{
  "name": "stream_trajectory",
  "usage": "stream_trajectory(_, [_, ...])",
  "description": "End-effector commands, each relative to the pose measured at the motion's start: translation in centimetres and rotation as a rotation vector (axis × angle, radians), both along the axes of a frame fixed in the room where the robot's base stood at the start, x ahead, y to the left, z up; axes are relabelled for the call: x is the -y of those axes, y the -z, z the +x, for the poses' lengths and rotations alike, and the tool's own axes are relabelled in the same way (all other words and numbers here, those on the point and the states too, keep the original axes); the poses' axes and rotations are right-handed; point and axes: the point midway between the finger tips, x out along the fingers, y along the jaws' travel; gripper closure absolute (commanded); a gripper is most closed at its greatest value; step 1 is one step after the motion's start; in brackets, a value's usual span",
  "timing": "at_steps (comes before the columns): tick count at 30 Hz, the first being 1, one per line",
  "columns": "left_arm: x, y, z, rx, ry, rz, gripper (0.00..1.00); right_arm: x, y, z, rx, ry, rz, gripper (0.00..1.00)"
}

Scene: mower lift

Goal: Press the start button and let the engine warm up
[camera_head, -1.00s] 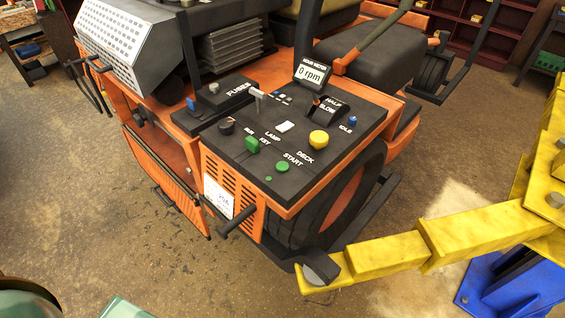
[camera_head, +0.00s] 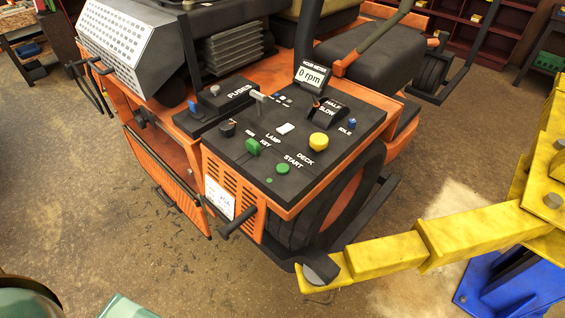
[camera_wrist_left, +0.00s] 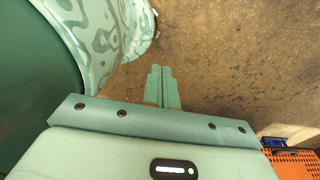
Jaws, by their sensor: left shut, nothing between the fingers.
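In the head view the orange mower's black control panel (camera_head: 262,176) faces up. The round green start button (camera_head: 283,168) sits near its front edge, by the word START. The green run key (camera_head: 253,147) stands on the panel. In the left wrist view my left gripper (camera_wrist_left: 162,88) is shut and empty above bare floor, away from the panel. The mower's orange side (camera_wrist_left: 291,163) shows at that view's lower right corner. My right gripper is not in view.
A yellow deck knob (camera_head: 318,141), a throttle lever (camera_head: 317,104), a fuses box (camera_head: 223,96) and a grey lever (camera_head: 259,104) stand on or by the panel. A yellow lift arm (camera_head: 385,254) reaches under the mower's front right. The floor at left is clear.

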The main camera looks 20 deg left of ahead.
Motion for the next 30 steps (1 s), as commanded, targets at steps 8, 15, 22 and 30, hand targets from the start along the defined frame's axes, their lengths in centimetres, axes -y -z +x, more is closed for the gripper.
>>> stream_trajectory(8, [0.8,-10.6,8.4,0.107,0.096,0.039,1.0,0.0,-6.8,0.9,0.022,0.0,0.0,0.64])
stream_trajectory(15, [0.7,-20.9,14.5,0.19,0.169,0.102,1.0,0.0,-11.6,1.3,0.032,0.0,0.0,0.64])
stream_trajectory(22, [0.2,-31.4,18.7,0.26,0.216,0.176,1.0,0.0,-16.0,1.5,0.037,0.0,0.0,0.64])
stream_trajectory(30, [-0.7,-44.4,22.2,0.345,0.233,0.257,1.0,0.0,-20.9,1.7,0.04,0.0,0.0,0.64])
